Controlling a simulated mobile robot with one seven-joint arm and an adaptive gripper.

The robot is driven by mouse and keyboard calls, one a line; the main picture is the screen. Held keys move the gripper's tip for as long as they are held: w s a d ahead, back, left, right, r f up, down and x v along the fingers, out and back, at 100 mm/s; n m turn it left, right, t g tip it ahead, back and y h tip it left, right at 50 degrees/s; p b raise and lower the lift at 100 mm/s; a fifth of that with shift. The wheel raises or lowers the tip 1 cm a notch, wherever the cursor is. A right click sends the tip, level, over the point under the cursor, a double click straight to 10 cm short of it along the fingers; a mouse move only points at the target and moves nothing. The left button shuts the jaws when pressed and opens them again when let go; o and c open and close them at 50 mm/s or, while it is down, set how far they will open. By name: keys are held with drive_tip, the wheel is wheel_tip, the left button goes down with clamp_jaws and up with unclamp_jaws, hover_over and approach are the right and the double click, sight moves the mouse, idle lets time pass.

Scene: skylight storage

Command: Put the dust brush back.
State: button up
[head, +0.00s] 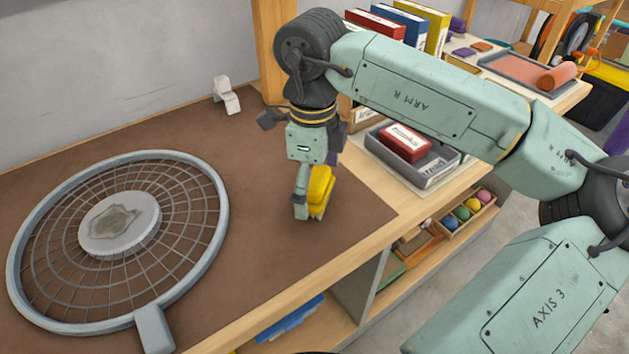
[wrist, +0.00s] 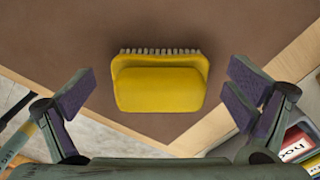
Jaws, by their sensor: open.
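The dust brush (head: 320,187) is yellow and rests on the brown tabletop near its right corner. In the wrist view the brush (wrist: 160,88) shows a yellow back with a row of pale bristles along its top edge. My gripper (head: 313,190) points down at the brush, partly hiding it in the head view. In the wrist view the purple-padded fingers of my gripper (wrist: 158,98) are spread wide to the left and right of the brush, with gaps on both sides. No finger visibly touches it.
A large round wire grille (head: 187,263) lies on the left of the brown tabletop (head: 255,268). A small white bracket-like piece (head: 227,97) stands by the back wall. A grey tray (head: 437,172) with a red box sits on the right shelf. The tabletop between grille and brush is clear.

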idle(0.6)
drive_tip(key=shift+a+r+p, duration=0.1)
drive_tip(key=shift+r+p, duration=2.3)
drive_tip(key=shift+r, duration=1.6)
wheel_tip(320, 180, up, 12)
